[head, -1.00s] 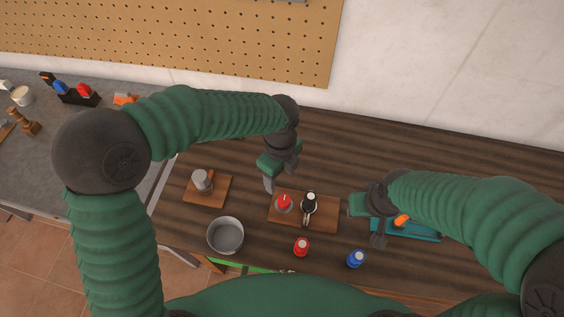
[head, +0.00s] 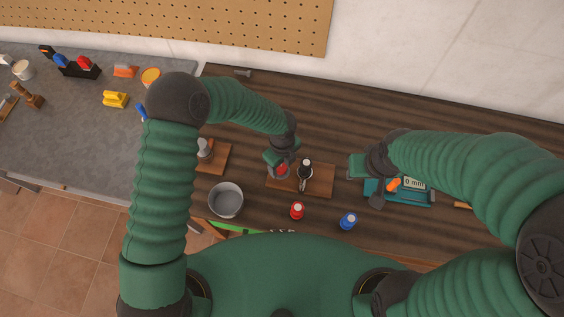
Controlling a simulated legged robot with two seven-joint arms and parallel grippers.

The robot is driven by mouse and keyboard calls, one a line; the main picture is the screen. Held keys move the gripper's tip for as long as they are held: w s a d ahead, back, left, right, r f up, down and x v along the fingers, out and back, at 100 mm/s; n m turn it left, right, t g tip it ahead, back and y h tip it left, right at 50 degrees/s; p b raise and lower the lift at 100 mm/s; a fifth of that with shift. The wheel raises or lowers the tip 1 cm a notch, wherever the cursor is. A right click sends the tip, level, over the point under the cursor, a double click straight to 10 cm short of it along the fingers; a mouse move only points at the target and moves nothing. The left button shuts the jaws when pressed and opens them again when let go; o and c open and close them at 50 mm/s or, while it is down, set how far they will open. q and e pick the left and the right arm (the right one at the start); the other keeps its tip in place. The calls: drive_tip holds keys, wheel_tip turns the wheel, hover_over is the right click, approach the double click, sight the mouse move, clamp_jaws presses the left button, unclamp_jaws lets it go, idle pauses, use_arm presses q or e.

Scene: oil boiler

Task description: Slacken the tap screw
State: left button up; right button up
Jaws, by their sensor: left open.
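A small wooden board (head: 319,181) lies on the dark wood bench and bears a red-topped part (head: 283,170) and a black-topped part with a silver body (head: 305,168). I cannot tell which one is the tap screw. My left gripper (head: 280,168) is open, pointing down at the red-topped part and covering much of it. Whether the fingers touch it is not clear. My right gripper (head: 374,188) hangs to the right of the board, beside a teal device (head: 410,196); its jaw state is too small to read.
A grey metal pot (head: 226,199) stands left of the board, with a second board (head: 215,156) behind it. A red bottle (head: 297,211) and a blue bottle (head: 348,221) stand in front. The dark bench behind the board is mostly clear.

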use_arm(q)
drive_tip(key=shift+d+f, duration=0.1)
drive_tip(key=shift+w+a, duration=0.1)
drive_tip(key=shift+a, duration=0.25)
drive_tip(key=c, duration=0.8)
drive_tip(key=shift+d, duration=0.1)
clamp_jaws()
use_arm(e)
drive_tip(key=shift+w+a, duration=0.1)
drive_tip(key=shift+a, duration=0.05)
